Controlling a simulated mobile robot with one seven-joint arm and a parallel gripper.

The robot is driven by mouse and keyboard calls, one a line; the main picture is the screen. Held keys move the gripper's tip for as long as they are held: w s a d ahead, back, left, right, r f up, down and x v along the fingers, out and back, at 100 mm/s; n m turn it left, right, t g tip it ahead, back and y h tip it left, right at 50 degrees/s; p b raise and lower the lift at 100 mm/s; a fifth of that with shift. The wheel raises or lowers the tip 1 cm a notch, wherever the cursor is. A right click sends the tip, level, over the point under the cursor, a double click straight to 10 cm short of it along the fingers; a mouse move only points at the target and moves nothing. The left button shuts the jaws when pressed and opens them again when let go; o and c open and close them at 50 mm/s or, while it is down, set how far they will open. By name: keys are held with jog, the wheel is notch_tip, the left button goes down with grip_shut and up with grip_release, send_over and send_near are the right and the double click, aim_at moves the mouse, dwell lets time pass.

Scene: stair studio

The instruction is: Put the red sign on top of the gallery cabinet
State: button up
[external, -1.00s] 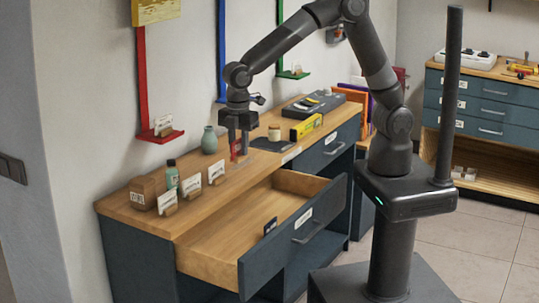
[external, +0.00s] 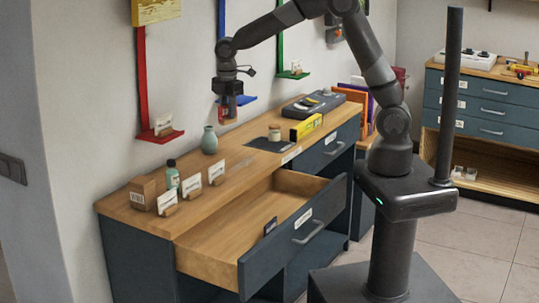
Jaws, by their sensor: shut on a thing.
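A red ledge (external: 160,135) on the wall at the left holds a small white card sign (external: 163,127) in a wooden holder. The cabinet's wooden top (external: 225,190) runs below it. My gripper (external: 228,112) points down above the back of this top, in front of the blue ledge (external: 246,100). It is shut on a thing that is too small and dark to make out. Several white card signs (external: 192,184) in wooden holders stand near the front left of the top.
A brown box (external: 142,193), a green bottle (external: 172,175) and a green vase (external: 209,140) stand on the top. A small jar (external: 274,133), yellow box (external: 306,127) and dark case (external: 314,103) are further right. A drawer (external: 290,240) stands open. The top's middle is clear.

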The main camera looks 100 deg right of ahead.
jog(key=s+d+m, duration=0.1)
jog(key=s+d, duration=0.4)
jog(key=d, duration=0.6)
jog(key=w+a+f, duration=0.2)
jog(key=w+f, duration=0.1)
jog(key=f, duration=0.1)
jog(key=w+a+f, duration=0.2)
jog(key=w+f, duration=0.1)
jog(key=f, duration=0.1)
jog(key=w+a+f, duration=0.2)
jog(key=w+f, duration=0.1)
jog(key=f, duration=0.1)
jog(key=shift+a, duration=0.3)
jog(key=shift+f, duration=2)
jog(key=shift+f, duration=0.15)
jog(key=o, duration=0.9)
jog(key=shift+o, duration=0.2)
